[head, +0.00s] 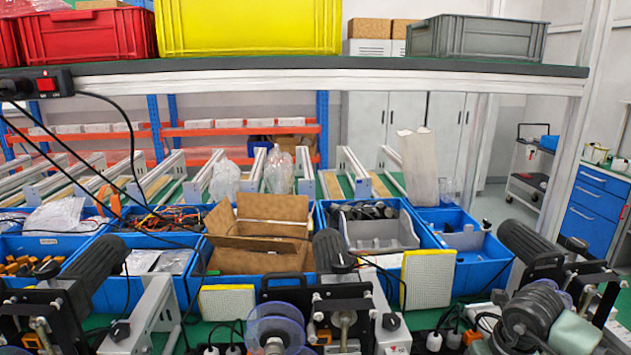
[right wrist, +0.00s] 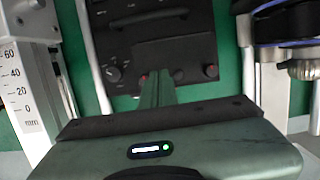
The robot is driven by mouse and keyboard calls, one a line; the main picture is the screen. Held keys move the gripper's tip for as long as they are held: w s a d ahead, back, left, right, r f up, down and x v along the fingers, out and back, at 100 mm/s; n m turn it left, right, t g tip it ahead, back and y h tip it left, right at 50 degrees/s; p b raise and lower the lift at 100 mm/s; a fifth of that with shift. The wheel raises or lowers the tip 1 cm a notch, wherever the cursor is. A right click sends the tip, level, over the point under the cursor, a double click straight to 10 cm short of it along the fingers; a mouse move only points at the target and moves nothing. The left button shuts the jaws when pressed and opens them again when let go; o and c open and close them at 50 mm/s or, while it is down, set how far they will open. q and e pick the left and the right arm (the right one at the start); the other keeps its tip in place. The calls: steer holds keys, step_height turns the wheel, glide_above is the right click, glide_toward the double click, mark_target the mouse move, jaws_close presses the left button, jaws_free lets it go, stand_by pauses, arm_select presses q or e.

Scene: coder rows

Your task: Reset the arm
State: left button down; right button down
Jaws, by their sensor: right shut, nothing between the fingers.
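My right gripper (right wrist: 157,76) shows in the right wrist view. Its two narrow fingers are together and hold nothing. They point at a black control panel (right wrist: 150,38) with knobs and red buttons; I cannot tell the distance to it. Neither of my arms can be made out in the head view, and my left gripper is not seen.
Coder machines with black handles (head: 333,250) line the front edge in the head view. Behind them stand blue bins, one with an open cardboard box (head: 262,245). A shelf (head: 300,78) above carries a yellow crate (head: 248,27). A ruled post (right wrist: 22,90) flanks my right gripper.

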steer(key=shift+w+r, duration=0.1)
steer(key=shift+r, duration=0.6)
